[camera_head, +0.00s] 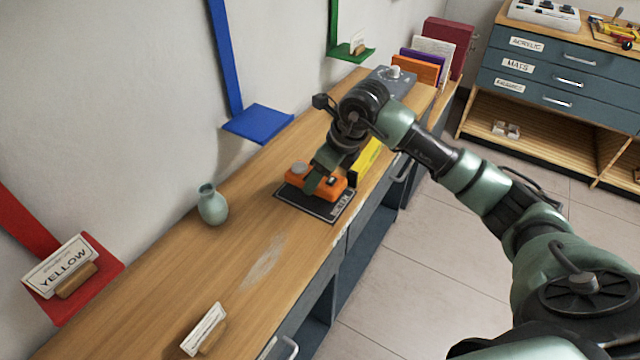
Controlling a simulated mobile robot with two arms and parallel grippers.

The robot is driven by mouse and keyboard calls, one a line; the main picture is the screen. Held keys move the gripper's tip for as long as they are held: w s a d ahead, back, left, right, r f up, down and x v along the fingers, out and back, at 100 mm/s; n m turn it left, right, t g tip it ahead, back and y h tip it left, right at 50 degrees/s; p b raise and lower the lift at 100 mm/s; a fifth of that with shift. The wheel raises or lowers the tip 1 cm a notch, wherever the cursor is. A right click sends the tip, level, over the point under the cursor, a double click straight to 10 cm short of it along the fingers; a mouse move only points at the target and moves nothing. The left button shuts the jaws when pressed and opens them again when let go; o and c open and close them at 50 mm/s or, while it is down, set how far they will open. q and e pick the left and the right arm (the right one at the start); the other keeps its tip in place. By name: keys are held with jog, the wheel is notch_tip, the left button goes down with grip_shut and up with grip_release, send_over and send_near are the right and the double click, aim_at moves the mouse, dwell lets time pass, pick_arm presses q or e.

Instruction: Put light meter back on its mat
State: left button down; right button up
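The light meter (299,183) is an orange box with a grey round knob on top. It is over the dark mat (306,206), whose front edge has white lettering. It looks to be resting on the mat, but its underside is hard to see. My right gripper (318,182) points down at the meter, with a dark green finger across its near face. The other finger is hidden, so I cannot tell whether the gripper is closed on the meter. My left gripper is not in view.
A grey-green vase (212,205) stands to the left by the wall. A small card holder (205,331) is at the near end. Blue (259,122) and red (103,287) wall shelves overhang the wooden counter (150,310).

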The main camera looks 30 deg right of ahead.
aim_at(324, 179)
notch_tip(324, 179, down, 3)
jog(key=shift+f, duration=0.1)
jog(key=o, duration=1.5)
jog(key=v, duration=1.2)
jog(key=shift+d, duration=0.1)
